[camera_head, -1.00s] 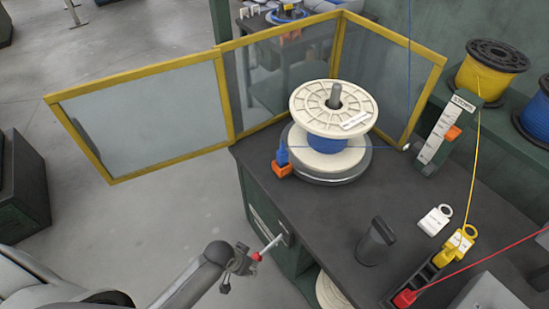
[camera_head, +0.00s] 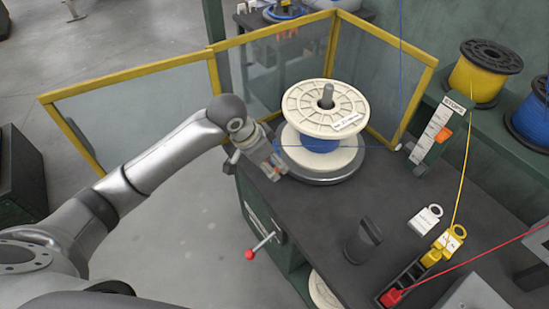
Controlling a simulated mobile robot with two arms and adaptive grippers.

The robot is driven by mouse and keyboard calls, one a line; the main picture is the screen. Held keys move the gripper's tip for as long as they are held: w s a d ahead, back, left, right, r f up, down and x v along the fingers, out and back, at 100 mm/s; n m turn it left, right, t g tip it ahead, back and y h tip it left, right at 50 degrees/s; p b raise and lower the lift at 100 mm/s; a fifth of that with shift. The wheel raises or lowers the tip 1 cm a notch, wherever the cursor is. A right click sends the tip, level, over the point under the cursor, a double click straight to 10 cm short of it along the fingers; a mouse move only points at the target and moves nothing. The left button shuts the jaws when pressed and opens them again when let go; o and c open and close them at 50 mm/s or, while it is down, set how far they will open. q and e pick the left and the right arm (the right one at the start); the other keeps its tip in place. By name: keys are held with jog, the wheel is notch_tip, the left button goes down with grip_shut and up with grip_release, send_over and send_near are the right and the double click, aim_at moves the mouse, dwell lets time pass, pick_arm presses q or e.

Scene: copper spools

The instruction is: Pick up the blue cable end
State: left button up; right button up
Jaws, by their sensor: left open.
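A white spool (camera_head: 326,103) wound with blue cable (camera_head: 320,143) stands on a round grey turntable (camera_head: 345,178) on the dark bench. My left gripper (camera_head: 272,167) is at the left side of the spool, over the bench's left corner, pointing down and to the right. Its jaws are open. The blue cable end and its orange holder are mostly hidden behind the gripper; I cannot tell whether the jaws are around the end or beside it. My right gripper is not in view.
Yellow-framed clear panels (camera_head: 135,100) stand behind and left of the spool. A scale post (camera_head: 432,140), a dark cylinder (camera_head: 363,243), a white tag (camera_head: 425,219) and a slotted block (camera_head: 405,280) are on the right. A red-knobbed lever (camera_head: 262,245) sticks out from the bench front.

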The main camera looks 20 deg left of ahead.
pick_arm(q)
jog(key=w+a+r, duration=0.4)
jog(key=x, duration=0.7)
jog(key=p+x, duration=0.1)
jog(key=x, duration=0.2)
jog(key=shift+w+f, duration=0.15)
jog(key=shift+w, duration=0.2)
grip_shut()
